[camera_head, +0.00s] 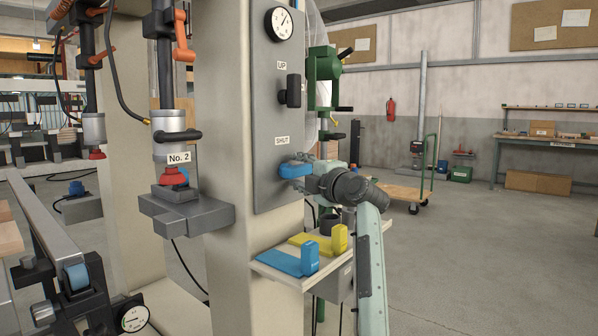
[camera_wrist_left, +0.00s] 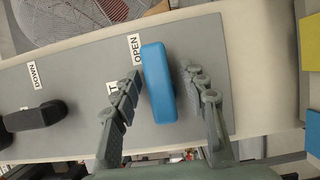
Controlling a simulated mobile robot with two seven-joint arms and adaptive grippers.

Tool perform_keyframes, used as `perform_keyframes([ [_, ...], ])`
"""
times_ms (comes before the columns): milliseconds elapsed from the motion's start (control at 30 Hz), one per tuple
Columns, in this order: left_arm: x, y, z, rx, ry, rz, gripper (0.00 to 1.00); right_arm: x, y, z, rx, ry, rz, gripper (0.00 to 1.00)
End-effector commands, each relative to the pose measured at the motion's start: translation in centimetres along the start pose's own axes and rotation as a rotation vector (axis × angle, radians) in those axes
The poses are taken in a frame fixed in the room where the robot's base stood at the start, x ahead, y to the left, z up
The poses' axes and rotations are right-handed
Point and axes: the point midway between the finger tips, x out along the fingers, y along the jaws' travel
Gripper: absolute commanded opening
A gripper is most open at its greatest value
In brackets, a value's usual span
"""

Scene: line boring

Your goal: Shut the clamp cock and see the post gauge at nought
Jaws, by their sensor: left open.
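The clamp cock's blue handle (camera_head: 295,170) lies level on the grey panel (camera_head: 264,110) of the post, below the "SHUT" label (camera_head: 282,141). In the left wrist view the blue handle (camera_wrist_left: 158,82) has one end by the "OPEN" label (camera_wrist_left: 136,47). My left gripper (camera_head: 309,182) is at the handle. In the wrist view my open left gripper (camera_wrist_left: 160,93) has a finger on each side of the handle, with gaps visible. The post gauge (camera_head: 280,23) is at the panel top; its needle points to the upper right, figures too small to read. My right gripper is not in view.
A black lever (camera_head: 293,91) stands above the cock, by "UP". Below, a shelf (camera_head: 276,272) carries a blue angled piece (camera_head: 310,257) and a yellow one (camera_head: 338,238). The No. 2 clamp (camera_head: 175,145) is left of the post. Open floor (camera_head: 470,240) lies to the right.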

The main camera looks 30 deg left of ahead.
Motion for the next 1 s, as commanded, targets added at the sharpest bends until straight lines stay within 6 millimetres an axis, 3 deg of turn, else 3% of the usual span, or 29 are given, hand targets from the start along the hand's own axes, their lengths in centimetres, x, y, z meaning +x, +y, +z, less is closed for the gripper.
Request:
perform_keyframes([
  [200,0.1,0.0,0.0,0.0,0.0,0.0,0.43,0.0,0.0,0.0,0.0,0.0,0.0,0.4],
  [567,0.0,0.0,0.0,0.0,0.0,0.0,0.0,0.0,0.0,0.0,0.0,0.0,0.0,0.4],
  [867,0.0,-0.1,0.0,-0.027,0.001,0.011,0.0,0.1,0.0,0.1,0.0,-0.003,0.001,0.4],
  [1000,0.0,-0.2,0.0,-0.082,0.001,0.034,0.0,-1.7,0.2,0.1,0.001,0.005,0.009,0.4],
])
